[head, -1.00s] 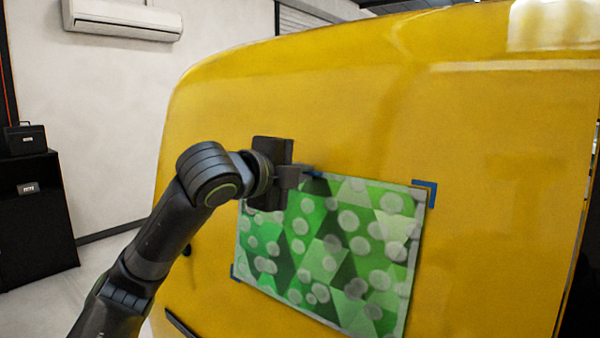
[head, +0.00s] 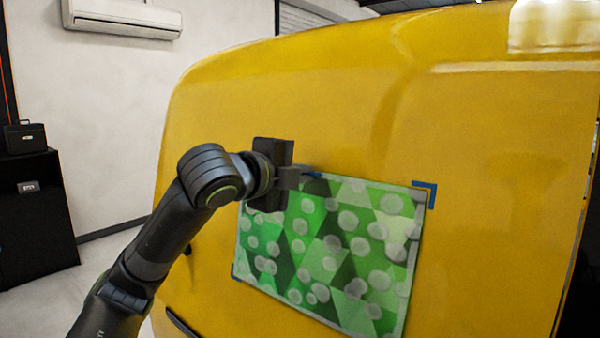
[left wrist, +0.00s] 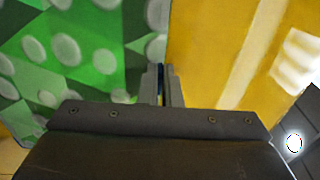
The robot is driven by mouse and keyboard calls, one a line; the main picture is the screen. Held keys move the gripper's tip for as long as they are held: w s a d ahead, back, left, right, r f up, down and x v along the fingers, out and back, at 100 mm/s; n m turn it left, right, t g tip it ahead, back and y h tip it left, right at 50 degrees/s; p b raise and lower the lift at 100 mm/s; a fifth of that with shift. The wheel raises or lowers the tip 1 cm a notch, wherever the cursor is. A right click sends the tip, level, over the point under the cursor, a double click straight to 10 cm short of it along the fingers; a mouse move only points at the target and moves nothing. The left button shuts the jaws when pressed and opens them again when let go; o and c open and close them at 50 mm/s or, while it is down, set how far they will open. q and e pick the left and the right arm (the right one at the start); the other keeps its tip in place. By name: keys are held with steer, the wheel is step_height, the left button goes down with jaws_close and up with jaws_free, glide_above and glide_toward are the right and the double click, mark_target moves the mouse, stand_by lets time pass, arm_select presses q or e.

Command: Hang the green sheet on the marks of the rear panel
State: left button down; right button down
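The green sheet (head: 330,250), with a pattern of triangles and pale round spots, lies against the yellow rear panel (head: 480,120). My right gripper is out of view.
A black cabinet (head: 35,225) with a dark case (head: 25,137) on top stands at the far left. An air conditioner (head: 122,18) hangs on the white wall. The panel right of the sheet is bare.

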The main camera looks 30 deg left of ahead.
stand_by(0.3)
arm_select(q)
steer(key=c, duration=1.5)
jaws_free()
steer(key=shift+w, duration=0.15)
steer(key=shift+c, duration=0.2)
steer(key=s+a+r+b, duration=0.1)
steer(key=s+r+b, duration=0.2)
steer(key=s+b, duration=0.6)
steer(key=s, duration=0.8)
steer(key=shift+a+b, duration=0.2)
steer(key=shift+b, duration=0.15)
steer(key=shift+s, duration=0.1)
